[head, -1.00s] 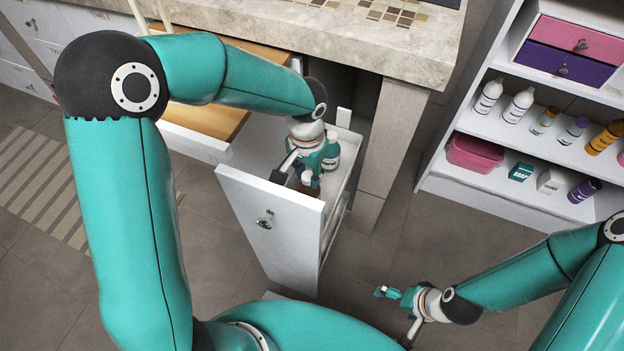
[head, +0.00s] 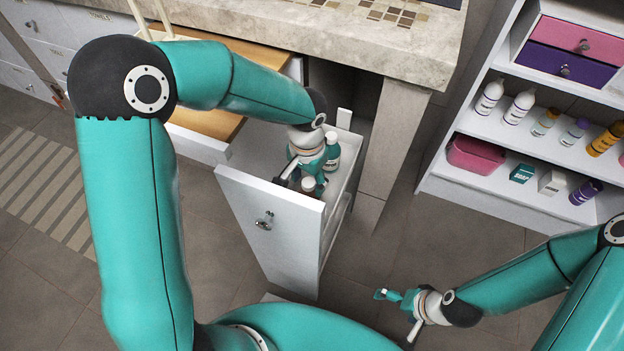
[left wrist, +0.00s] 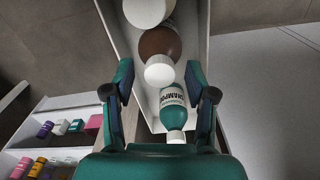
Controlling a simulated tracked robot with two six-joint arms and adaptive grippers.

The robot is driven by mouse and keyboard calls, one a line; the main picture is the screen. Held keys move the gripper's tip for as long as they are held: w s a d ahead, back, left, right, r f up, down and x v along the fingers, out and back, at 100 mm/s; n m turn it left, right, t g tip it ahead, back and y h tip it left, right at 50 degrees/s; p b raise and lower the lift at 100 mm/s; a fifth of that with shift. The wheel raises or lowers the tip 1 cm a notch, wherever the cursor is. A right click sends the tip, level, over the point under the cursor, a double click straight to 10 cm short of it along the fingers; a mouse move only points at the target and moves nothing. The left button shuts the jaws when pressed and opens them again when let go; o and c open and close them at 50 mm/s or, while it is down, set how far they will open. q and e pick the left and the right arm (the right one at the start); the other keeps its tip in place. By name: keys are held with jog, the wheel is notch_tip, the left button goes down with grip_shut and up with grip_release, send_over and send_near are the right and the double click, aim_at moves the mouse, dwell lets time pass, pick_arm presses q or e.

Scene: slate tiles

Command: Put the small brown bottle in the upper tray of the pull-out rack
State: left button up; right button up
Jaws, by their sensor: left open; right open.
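The small brown bottle with a white cap (left wrist: 158,44) is in the upper tray of the pull-out rack (head: 268,212), close behind its white front. It is between the spread fingers of my left gripper (left wrist: 160,72), which is open and apart from it on both sides. In the head view the bottle's white cap (head: 308,184) shows, and my left gripper (head: 303,175) hides much of its body. A teal shampoo bottle (head: 332,150) stands behind it in the same tray. My right gripper (head: 386,294) is open and empty over the floor.
A white rounded thing (left wrist: 145,10) is beside the brown bottle at the top of the left wrist view. A stone-topped counter (head: 340,45) overhangs the rack. A white shelf unit (head: 485,178) with several bottles stands at the right. Floor between is clear.

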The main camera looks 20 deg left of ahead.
pick_arm(q)
notch_tip(320, 180, up, 12)
jog(key=p, duration=0.2)
jog(key=shift+p, duration=0.3)
dwell(0.3)
